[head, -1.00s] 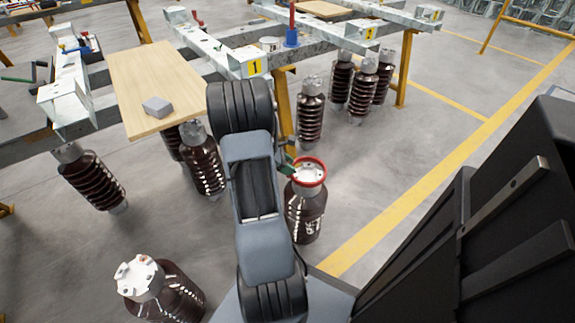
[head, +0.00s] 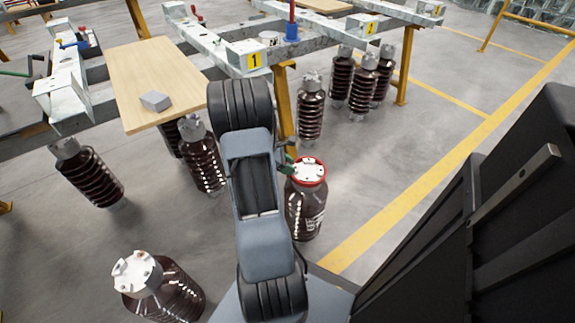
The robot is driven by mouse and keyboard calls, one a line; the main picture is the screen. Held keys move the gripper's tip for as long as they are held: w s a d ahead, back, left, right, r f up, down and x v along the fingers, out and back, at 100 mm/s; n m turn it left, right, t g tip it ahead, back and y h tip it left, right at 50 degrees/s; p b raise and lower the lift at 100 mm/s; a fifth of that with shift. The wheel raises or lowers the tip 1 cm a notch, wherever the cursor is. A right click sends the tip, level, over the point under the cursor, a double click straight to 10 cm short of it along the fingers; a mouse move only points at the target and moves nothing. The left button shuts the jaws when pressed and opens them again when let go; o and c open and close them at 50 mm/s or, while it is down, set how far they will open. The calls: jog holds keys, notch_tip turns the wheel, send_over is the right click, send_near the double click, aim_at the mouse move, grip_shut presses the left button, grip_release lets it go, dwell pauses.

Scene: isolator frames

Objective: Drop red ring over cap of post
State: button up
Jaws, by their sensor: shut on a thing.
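The red ring (head: 323,180) sits around the white metal cap (head: 308,170) of a brown insulator post (head: 305,210), just right of my arm. The ring lies near the cap's upper edge and looks roughly level. My gripper (head: 289,168) is at the left side of the ring, shut on it; only a small green and dark part shows, and my arm hides the rest. Whether the ring rests on the cap or is held just around it, I cannot tell.
Another capped post (head: 140,275) stands at lower left. Several brown insulators stand behind, by a steel frame (head: 245,58). A wooden board (head: 150,75) carries a grey block (head: 155,101). Open floor lies right, with a yellow line (head: 400,210).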

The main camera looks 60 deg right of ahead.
jog(key=shift+f+b, duration=0.45)
jog(key=shift+f, duration=0.35)
jog(key=shift+r, duration=0.2)
jog(key=shift+r+p, duration=2)
jog(key=shift+p, duration=0.1)
jog(key=shift+p, duration=0.45)
dwell(0.5)
jog(key=shift+f+b, duration=1.45)
jog(key=shift+f, duration=0.75)
jog(key=o, duration=1)
jog(key=p+v, duration=0.4)
jog(key=v, duration=1)
jog(key=shift+p, duration=0.35)
